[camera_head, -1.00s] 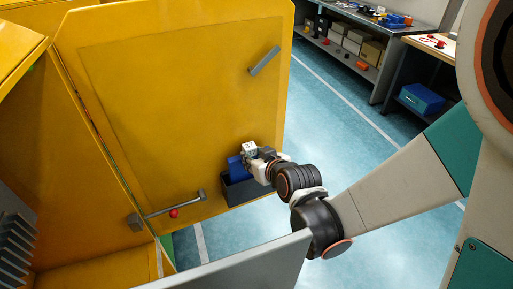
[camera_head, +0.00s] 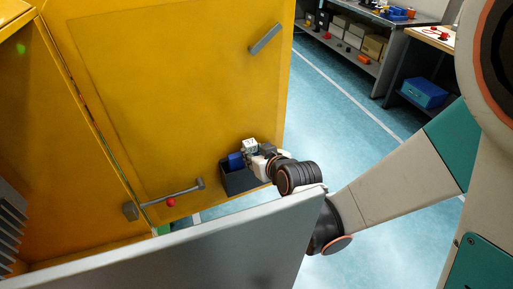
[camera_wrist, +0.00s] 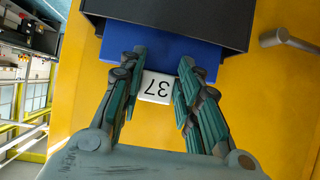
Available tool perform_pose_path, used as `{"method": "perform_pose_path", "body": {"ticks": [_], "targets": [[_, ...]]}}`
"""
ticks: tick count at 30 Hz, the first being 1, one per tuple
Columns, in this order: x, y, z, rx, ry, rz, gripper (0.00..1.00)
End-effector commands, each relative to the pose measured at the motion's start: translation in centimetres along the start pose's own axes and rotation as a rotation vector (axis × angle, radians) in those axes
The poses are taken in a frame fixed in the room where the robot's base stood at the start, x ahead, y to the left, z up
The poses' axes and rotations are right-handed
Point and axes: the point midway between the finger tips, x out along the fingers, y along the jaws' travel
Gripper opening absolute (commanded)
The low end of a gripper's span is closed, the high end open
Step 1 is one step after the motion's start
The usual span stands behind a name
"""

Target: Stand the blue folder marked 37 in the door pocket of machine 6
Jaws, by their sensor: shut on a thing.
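The blue folder (camera_head: 236,160) marked 37 is in my gripper (camera_head: 254,155), at the dark door pocket on the inside of the yellow door (camera_head: 180,90). In the wrist view, the white label reading 37 (camera_wrist: 157,88) appears upside down between the fingers of my gripper (camera_wrist: 160,70), which are shut on the folder. The blue folder (camera_wrist: 165,47) reaches into the mouth of the black pocket (camera_wrist: 180,15). The pocket (camera_head: 240,181) also shows in the head view, with the folder's lower part hidden inside it. Whether the folder touches the pocket floor is hidden.
A grey panel (camera_head: 210,248) crosses the front, close to my arm. A bar with a red knob (camera_head: 171,202) is left of the pocket, and a grey handle (camera_head: 265,39) is higher on the door. Shelves with boxes (camera_head: 345,35) stand at the back right.

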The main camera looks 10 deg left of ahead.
Motion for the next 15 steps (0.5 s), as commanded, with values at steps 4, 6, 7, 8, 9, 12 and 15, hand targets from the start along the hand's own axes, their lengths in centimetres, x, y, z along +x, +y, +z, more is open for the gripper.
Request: {"method": "perform_pose_path", "body": {"ticks": [4, 6, 7, 8, 9, 12, 15], "targets": [[0.08, 0.00, 0.12, 0.000, 0.001, 0.000, 0.00], [0.15, 0.00, 0.23, 0.000, 0.001, 0.000, 0.00], [0.17, 0.00, 0.28, 0.000, 0.001, 0.000, 0.00], [0.20, 0.00, 0.33, 0.000, 0.001, 0.000, 0.00], [0.24, 0.00, 0.39, 0.000, 0.001, 0.000, 0.00], [0.32, 0.00, 0.54, 0.000, 0.001, 0.000, 0.00], [0.30, 0.00, 0.49, 0.000, 0.001, 0.000, 0.47]]}}
